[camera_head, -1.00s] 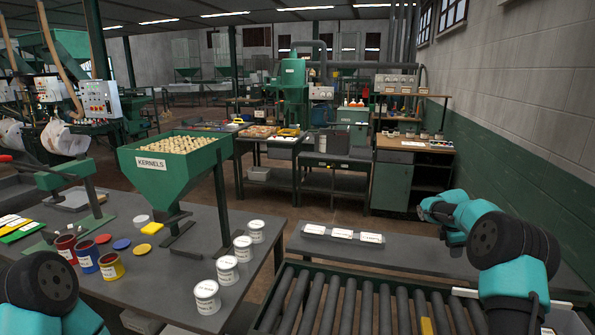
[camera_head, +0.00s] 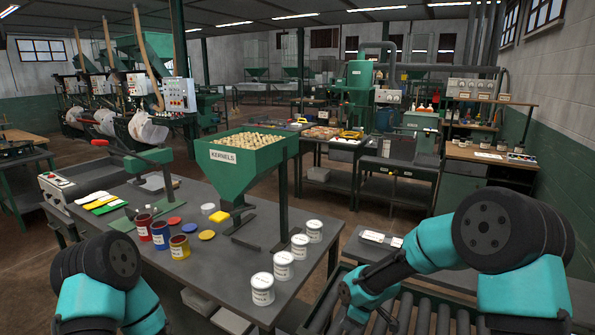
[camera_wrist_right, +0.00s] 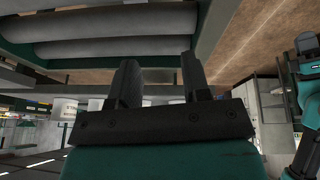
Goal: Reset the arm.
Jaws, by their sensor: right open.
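My right arm (camera_head: 430,247) comes in from the right in the head view and reaches left and down over the roller conveyor. Its gripper end is low in the picture there, and I cannot make out the fingers. In the right wrist view my right gripper (camera_wrist_right: 160,80) shows two dark fingers set apart with nothing between them. My left arm (camera_head: 105,275) shows at the lower left of the head view.
The roller conveyor (camera_head: 442,318) lies below my right arm. Left of it, a dark table (camera_head: 205,275) carries a green KERNELS hopper (camera_head: 238,172), several white cans (camera_head: 283,265), red, blue and yellow-labelled paint pots (camera_head: 160,235), and lids. A bench (camera_head: 352,248) with white-labelled items is behind the conveyor.

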